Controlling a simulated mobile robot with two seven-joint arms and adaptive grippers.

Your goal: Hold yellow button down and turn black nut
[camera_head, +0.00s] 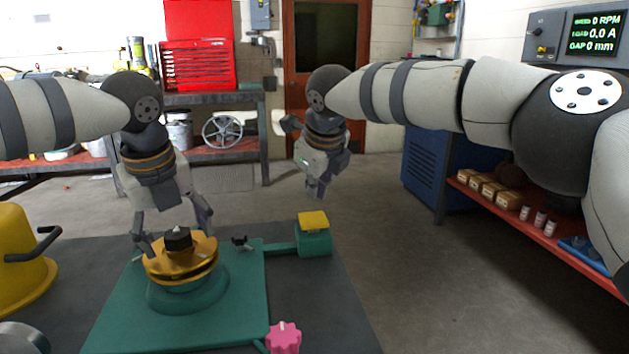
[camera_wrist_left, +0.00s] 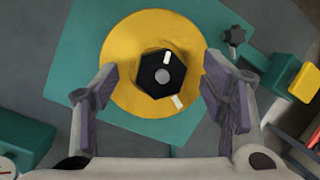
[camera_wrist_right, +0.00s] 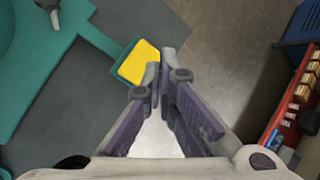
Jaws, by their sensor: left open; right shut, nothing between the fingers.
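The black nut (camera_head: 177,238) sits on top of a round yellow-gold hub (camera_head: 195,262) on a green base plate (camera_head: 235,312). It shows as a black hexagon with a white mark in the left wrist view (camera_wrist_left: 161,76). My left gripper (camera_head: 172,236) is open, its fingers apart on either side of the hub's near part; contact cannot be told. The yellow button (camera_head: 313,221) tops a green box at the end of an arm of the plate. It also shows in the right wrist view (camera_wrist_right: 138,63). My right gripper (camera_head: 318,192) is shut and empty, raised beyond the button, apart from it.
A small black knob (camera_head: 240,241) and a pink knob (camera_head: 284,337) stand by the plate. A yellow pot-like body (camera_head: 22,250) with a black handle is at left. A red shelf (camera_head: 535,232) with boxes is at right. A display (camera_head: 594,33) reads 0 RPM.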

